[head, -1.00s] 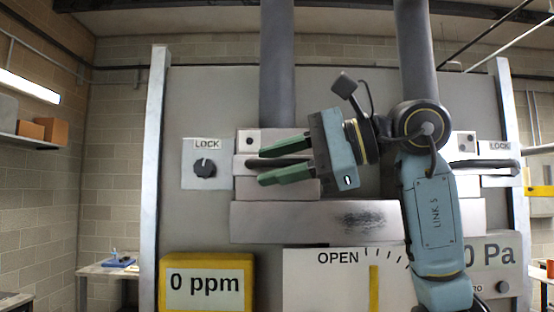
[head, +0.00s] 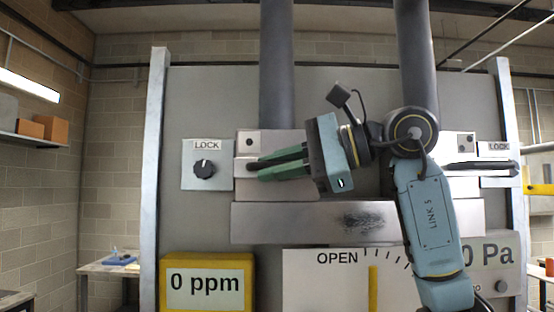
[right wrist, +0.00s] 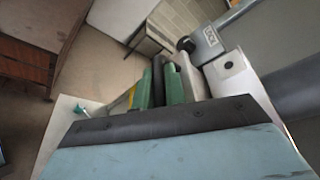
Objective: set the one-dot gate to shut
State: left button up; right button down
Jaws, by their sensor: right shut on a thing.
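The one-dot gate (head: 249,142) is the pale box with a single dot at the left, under the left grey pipe. Its dark handle (head: 252,166) points left to right across the front, mostly covered by my fingers. My right gripper (head: 262,169) is shut on this handle with its green fingers, reaching in from the right. In the right wrist view the dark handle (right wrist: 158,80) lies between the two green fingers, beside the pale gate plate (right wrist: 228,66). My left gripper is not in view.
A LOCK knob (head: 204,168) sits left of the gate. A second gate with two dots (head: 462,145) and a dark handle (head: 480,168) is at the right. Below are a 0 ppm meter (head: 207,284) and an OPEN dial panel (head: 325,285).

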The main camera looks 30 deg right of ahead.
jog(key=w+d, duration=0.1)
jog(key=w+p, duration=0.1)
jog(key=w, duration=0.1)
jog(key=w+d, duration=0.1)
jog(key=shift+w+d+p, duration=0.2)
jog(key=shift+d+p, duration=0.1)
jog(key=shift+d, duration=0.05)
jog(key=c, duration=1.5)
grip_release()
jog(key=shift+o, duration=0.2)
jog(key=o, duration=0.6)
notch_tip(320, 180, up, 7)
jog(key=shift+d+f+p, duration=0.1)
jog(key=shift+d+p, duration=0.05)
jog(key=shift+p, duration=0.3)
jog(key=shift+s+a+r, duration=0.1)
jog(key=shift+r, duration=0.5)
jog(key=shift+s+a+r, duration=0.1)
jog(key=shift+r, duration=0.5)
jog(key=c, duration=0.6)
jog(key=shift+r, duration=0.3)
jog(key=shift+w+d+r, duration=0.1)
jog(key=shift+w+r, duration=0.05)
jog(key=shift+w, duration=0.05)
jog(key=shift+s, duration=0.1)
